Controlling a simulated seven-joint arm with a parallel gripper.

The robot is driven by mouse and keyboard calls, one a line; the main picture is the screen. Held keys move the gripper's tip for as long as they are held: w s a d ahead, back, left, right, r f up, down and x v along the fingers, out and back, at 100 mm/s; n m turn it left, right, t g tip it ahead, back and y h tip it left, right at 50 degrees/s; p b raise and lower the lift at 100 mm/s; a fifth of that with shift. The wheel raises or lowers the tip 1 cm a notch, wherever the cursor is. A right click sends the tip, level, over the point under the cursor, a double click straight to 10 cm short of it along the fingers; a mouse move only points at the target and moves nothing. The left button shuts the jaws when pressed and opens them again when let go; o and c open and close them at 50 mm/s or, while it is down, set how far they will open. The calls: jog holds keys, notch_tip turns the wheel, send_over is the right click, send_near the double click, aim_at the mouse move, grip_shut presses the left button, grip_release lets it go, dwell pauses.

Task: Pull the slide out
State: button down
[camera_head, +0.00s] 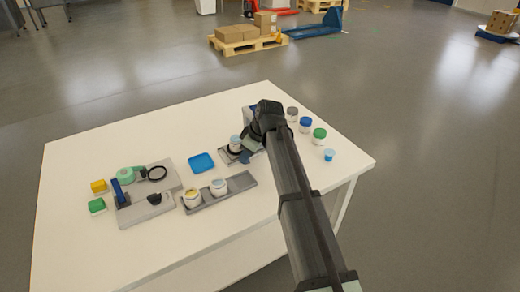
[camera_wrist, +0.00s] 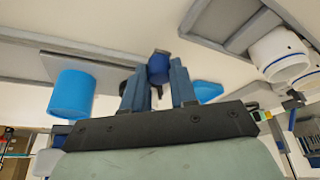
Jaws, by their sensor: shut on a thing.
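My gripper (camera_head: 250,147) is low over the right half of the white table, beside a small grey and dark station (camera_head: 228,155) that has a white jar (camera_head: 236,143) on it. In the wrist view the two fingers of my gripper (camera_wrist: 156,80) stand either side of a dark blue knob (camera_wrist: 158,67) and are shut on it. The knob seems to belong to the slide, but its link to the slide is hidden. A grey plate (camera_wrist: 105,72) lies just behind the fingers. My arm hides part of the station in the head view.
A blue tray (camera_head: 201,162) lies left of the station. A grey rack (camera_head: 240,182) with two white jars (camera_head: 218,187) is in front. Several capped jars (camera_head: 320,134) stand at right. A grey fixture (camera_head: 150,195) is at left. The front of the table (camera_head: 110,260) is clear.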

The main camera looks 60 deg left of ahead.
jog(key=shift+s, duration=0.45)
jog(key=c, duration=0.9)
grip_release()
jog(key=v, duration=1.4)
jog(key=shift+f, duration=0.1)
jog(key=shift+d, duration=0.1)
